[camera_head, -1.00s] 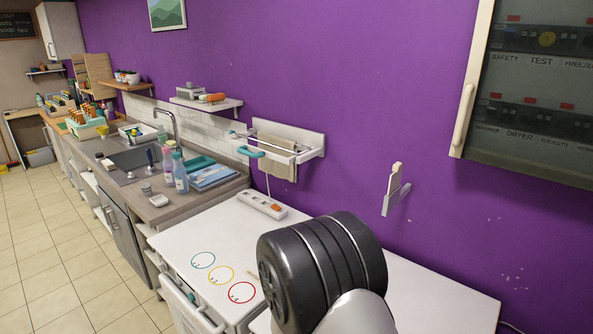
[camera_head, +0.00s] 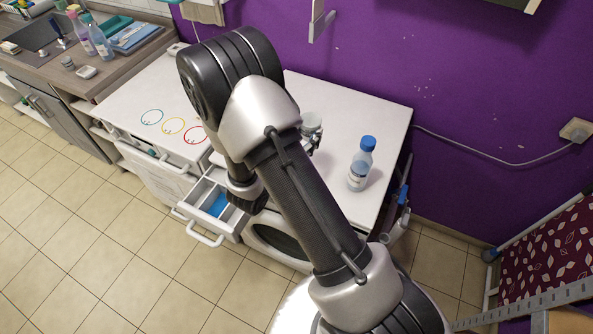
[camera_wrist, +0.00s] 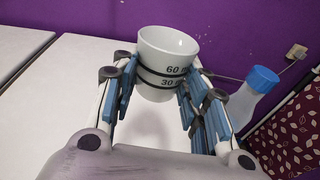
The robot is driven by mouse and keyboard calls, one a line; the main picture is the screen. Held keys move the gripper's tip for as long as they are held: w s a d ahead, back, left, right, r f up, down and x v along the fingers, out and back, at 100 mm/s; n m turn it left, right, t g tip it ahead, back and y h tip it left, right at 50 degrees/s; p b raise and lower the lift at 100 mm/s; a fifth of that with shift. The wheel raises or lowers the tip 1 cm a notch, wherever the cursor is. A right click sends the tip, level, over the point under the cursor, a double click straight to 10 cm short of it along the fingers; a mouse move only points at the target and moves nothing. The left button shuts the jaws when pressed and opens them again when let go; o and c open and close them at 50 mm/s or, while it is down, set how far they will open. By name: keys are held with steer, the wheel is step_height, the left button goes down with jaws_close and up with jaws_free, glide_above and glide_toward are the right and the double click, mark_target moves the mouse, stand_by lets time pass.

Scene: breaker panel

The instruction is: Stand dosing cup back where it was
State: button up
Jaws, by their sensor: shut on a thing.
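The dosing cup (camera_wrist: 166,58) is white, with dark bands and the marks 60 and 30, and shows upright in the wrist view. My gripper (camera_wrist: 160,85) is shut on it, with blue-padded fingers on both sides. In the head view the cup (camera_head: 311,122) shows over the white worktop, partly behind my arm. I cannot tell whether its base touches the top. A clear bottle with a blue cap (camera_head: 361,165) stands on the worktop to the right of the cup. It also shows at the right in the wrist view (camera_wrist: 249,93).
The white worktop (camera_head: 340,100) is bare around the cup. Blue, yellow and red rings (camera_head: 195,134) mark its left part. A drawer (camera_head: 207,197) stands open below the front edge. A purple wall closes off the back.

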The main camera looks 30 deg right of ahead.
step_height(320, 180, down, 17)
steer(key=b, duration=0.4)
steer(key=shift+w+d+f, duration=0.1)
steer(key=shift+f, duration=0.1)
steer(key=shift+f+b, duration=0.2)
steer(key=shift+b, duration=0.1)
steer(key=o, duration=1.1)
steer(key=shift+r, duration=0.1)
